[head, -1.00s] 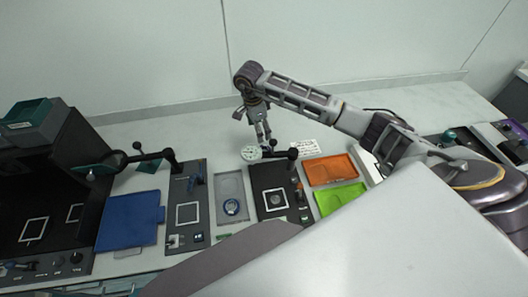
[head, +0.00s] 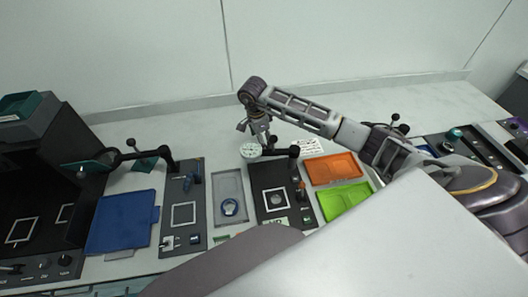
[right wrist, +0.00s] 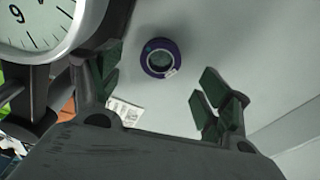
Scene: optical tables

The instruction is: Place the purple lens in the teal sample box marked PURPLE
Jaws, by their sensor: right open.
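In the head view my right gripper (head: 266,141) points down behind the black stand with the round dial; I cannot pick out the lens there. A teal box (head: 20,105) sits on the grey and black equipment at far left; no PURPLE marking is readable. My left gripper is not in view.
A white dial (head: 251,150) stands close to my right gripper and fills the upper left of the right wrist view (right wrist: 40,22). Blue (head: 122,222), orange (head: 332,168) and green (head: 344,201) trays lie in front. The back strip of the table is mostly clear.

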